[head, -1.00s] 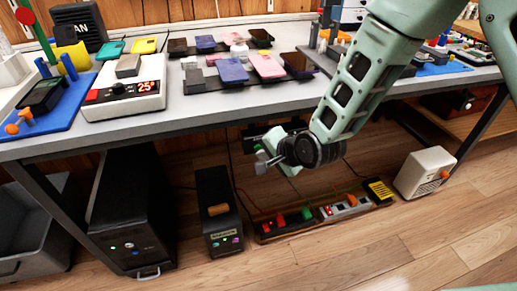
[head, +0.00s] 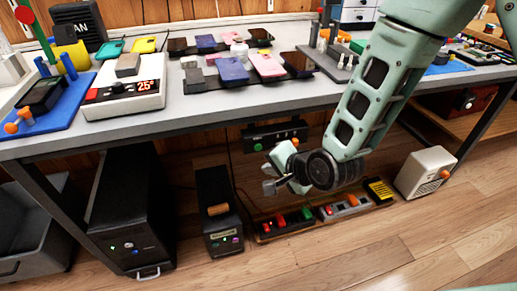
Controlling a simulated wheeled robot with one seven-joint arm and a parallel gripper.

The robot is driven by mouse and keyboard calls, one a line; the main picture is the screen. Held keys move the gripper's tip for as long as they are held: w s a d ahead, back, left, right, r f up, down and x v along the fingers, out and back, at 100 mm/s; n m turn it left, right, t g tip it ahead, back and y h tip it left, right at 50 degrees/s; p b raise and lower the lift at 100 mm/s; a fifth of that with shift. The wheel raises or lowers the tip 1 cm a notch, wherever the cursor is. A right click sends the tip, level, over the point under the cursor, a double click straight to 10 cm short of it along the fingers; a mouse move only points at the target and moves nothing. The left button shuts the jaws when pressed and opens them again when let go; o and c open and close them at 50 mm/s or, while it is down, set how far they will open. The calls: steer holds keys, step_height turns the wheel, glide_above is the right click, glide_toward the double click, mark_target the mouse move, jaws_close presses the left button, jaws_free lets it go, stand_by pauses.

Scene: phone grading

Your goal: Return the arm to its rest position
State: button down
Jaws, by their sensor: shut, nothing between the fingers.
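My green arm comes in from the top right and hangs down in front of the workbench (head: 215,112). My gripper (head: 268,180) is below the bench's front edge, pointing left, apart from the bench and the things on the floor. Several phones lie on the bench, such as a blue one (head: 233,71) and a pink one (head: 267,65). My arm hides part of the bench's right side.
Below my gripper, a power strip (head: 292,222) lies on the floor. A black box (head: 217,205) and a black computer tower (head: 130,215) stand left; a white box (head: 425,172) stands right. A dark unit (head: 273,136) hangs under the bench. The front floor is clear.

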steer(key=shift+s+d, duration=0.25)
steer(key=shift+s, duration=0.5)
steer(key=s+d+r+n+g+h, duration=0.25)
steer(key=s+r+n, duration=0.2)
steer(key=s, duration=0.25)
steer(key=s+d+r+n+g+h, duration=0.1)
steer(key=s+d+r+n+g, duration=0.1)
steer(key=s+d+r+n, duration=0.35)
steer(key=s+d+r+n+g+h, duration=0.25)
steer(key=s+n, duration=0.25)
steer(key=s, duration=0.4)
step_height(320, 180, up, 27)
steer(key=p, duration=2.5)
steer(key=shift+f+g+p, duration=0.15)
steer(key=shift+g+p, duration=0.15)
steer(key=shift+p, duration=0.1)
steer(key=shift+w, duration=0.1)
